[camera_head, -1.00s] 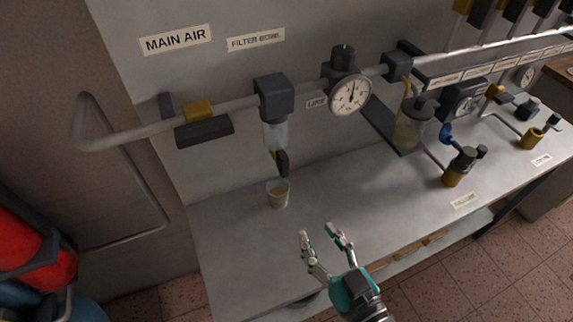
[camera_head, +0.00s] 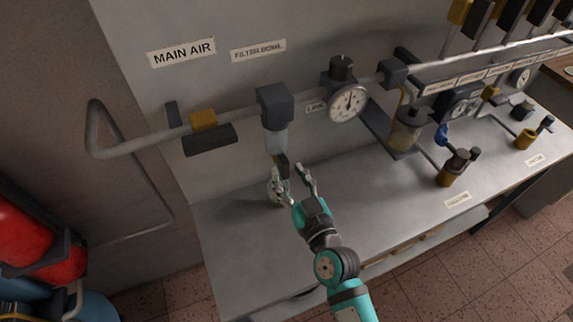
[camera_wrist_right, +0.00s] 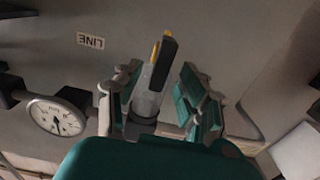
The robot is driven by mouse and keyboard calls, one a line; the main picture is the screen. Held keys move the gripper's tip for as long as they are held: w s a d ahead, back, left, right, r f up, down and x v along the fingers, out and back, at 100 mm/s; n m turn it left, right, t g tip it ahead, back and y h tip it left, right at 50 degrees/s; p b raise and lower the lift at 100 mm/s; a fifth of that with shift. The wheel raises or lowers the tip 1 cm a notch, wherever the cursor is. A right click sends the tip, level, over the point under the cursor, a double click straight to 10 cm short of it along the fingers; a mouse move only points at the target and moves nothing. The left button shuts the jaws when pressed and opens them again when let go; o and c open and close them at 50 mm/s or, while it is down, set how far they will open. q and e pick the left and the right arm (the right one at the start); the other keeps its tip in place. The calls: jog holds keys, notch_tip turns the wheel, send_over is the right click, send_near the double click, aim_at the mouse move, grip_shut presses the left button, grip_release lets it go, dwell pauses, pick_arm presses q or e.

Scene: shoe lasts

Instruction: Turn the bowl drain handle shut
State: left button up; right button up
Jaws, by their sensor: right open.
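The filter bowl (camera_head: 275,140) is a clear cylinder hanging under a dark block on the air pipe. Its dark drain handle (camera_head: 282,162) hangs at the bottom. My right gripper (camera_head: 292,174) is just below and right of it, fingers spread. In the right wrist view the dark handle (camera_wrist_right: 166,62), with a yellow edge, shows between the two open fingers (camera_wrist_right: 160,78). I cannot tell whether either finger touches it. My left gripper is in neither view.
A round gauge (camera_head: 347,103) sits on the pipe to the right and a yellow-and-dark valve handle (camera_head: 207,134) to the left. An oiler bowl (camera_head: 405,135) is farther right. The bench front (camera_head: 240,255) is clear.

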jog(key=shift+x, duration=1.05)
grip_shut()
